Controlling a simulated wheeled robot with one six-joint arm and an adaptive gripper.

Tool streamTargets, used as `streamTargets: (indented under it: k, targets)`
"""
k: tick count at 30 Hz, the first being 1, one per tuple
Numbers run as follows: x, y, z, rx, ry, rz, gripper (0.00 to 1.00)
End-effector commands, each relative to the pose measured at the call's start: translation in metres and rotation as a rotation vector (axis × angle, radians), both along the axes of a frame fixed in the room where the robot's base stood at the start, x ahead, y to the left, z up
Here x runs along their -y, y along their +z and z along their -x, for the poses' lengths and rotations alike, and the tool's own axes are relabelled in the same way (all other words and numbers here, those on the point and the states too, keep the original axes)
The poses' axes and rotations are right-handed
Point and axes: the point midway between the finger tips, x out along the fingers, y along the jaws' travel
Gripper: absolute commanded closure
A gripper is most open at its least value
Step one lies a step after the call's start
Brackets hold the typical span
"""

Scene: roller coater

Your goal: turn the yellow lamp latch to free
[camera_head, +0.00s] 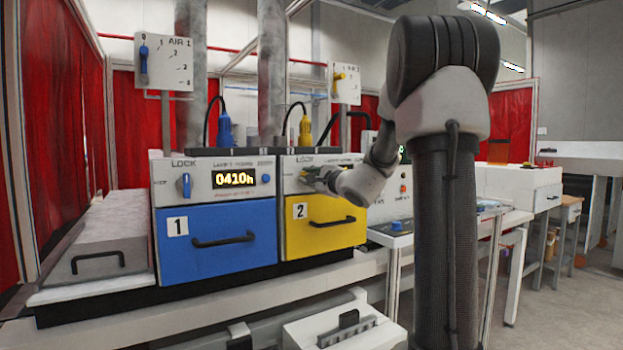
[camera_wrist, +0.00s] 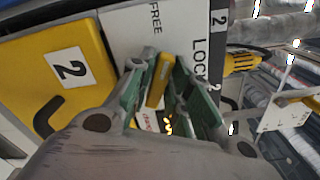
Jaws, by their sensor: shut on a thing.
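The yellow lamp latch (camera_wrist: 158,82) sits on the white panel of the yellow number 2 unit. In the wrist view it stands between the green pads of my gripper (camera_wrist: 163,76), which is shut on it. The word FREE (camera_wrist: 155,18) shows at the top and LOCK (camera_wrist: 198,60) to the right. The latch's long side runs roughly up the picture, leaning slightly right; its exact angle is hard to tell. In the head view my gripper (camera_head: 322,180) is at this panel and hides the latch.
The blue unit (camera_head: 215,240) on the left has its own blue latch (camera_head: 185,185), upright toward LOCK, and a lit display. The yellow drawer (camera_head: 320,235) with its black handle is just below my gripper. A control box (camera_head: 390,232) stands to the right.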

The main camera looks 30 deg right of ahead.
Motion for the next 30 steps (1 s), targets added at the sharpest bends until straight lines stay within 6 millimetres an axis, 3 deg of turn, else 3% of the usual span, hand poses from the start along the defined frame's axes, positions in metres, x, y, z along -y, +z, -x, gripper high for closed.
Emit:
streamTargets:
  k: [15,30]
  targets:
    - [-0.0009,-0.0036,0.0002,0.011,0.001,0.380,1.00]
    - [-0.0011,-0.0046,0.0002,0.014,0.001,0.478,1.00]
